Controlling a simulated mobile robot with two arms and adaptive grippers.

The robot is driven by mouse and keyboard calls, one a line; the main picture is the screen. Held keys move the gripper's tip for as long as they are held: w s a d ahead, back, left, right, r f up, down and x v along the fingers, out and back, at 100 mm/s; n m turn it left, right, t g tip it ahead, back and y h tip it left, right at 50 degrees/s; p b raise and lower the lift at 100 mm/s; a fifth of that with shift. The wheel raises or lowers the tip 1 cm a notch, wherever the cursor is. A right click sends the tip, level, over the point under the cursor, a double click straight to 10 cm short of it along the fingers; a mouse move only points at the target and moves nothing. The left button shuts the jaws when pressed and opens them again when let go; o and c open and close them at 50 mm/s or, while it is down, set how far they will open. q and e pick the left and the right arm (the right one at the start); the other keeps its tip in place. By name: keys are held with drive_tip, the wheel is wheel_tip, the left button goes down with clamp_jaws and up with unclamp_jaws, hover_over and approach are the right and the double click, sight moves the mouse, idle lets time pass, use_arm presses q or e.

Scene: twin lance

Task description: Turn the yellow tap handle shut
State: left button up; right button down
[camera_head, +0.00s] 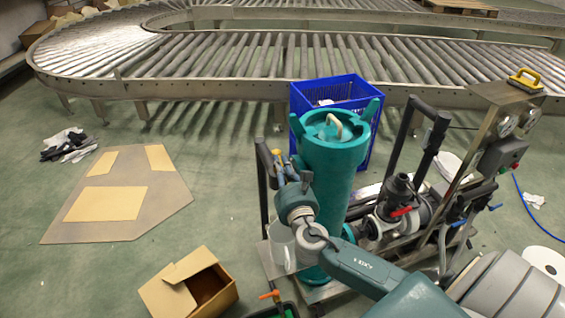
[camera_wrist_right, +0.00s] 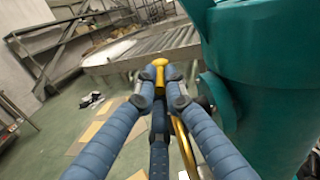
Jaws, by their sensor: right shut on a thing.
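The yellow tap handle (camera_wrist_right: 160,66) shows between the fingertips of my right gripper (camera_wrist_right: 160,80) in the wrist view. A curved yellow length (camera_wrist_right: 185,148) shows lower down, behind the fingers. The blue fingers are closed on the handle, beside the tall teal cylinder (camera_wrist_right: 265,80). In the head view my right gripper (camera_head: 283,160) is at the left side of the teal cylinder (camera_head: 335,170), with a small bit of the yellow handle (camera_head: 276,152) at its tips. The tap's body is mostly hidden by the fingers and wrist. My left gripper is not in view.
A pump rig with a red-handled valve (camera_head: 400,211) stands right of the cylinder. A blue crate (camera_head: 365,92) is behind it. An open cardboard box (camera_head: 190,285) lies in front at left. A roller conveyor (camera_head: 200,90) crosses the back. Floor at left is mostly free.

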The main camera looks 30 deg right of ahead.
drive_tip(key=shift+w+a+m+g+h+b, duration=0.35)
drive_tip(key=shift+w+a+m+g+h, duration=0.2)
drive_tip(key=shift+m+g+h, duration=1.1)
drive_tip(key=shift+w+a+m+g+h+b, duration=0.45)
drive_tip(key=shift+m+g+h, duration=1)
drive_tip(key=shift+h, duration=0.45)
drive_tip(key=shift+w+a+m+g+h+b, duration=0.25)
drive_tip(key=shift+w+a+m+g+h, duration=0.3)
drive_tip(key=shift+m+g+h, duration=1.1)
drive_tip(key=shift+r+g, duration=0.1)
drive_tip(key=shift+g, duration=0.15)
drive_tip(key=c, duration=1.8)
unclamp_jaws()
drive_tip(key=shift+s, duration=0.1)
drive_tip(key=v, duration=0.7)
drive_tip(key=shift+a, duration=0.25)
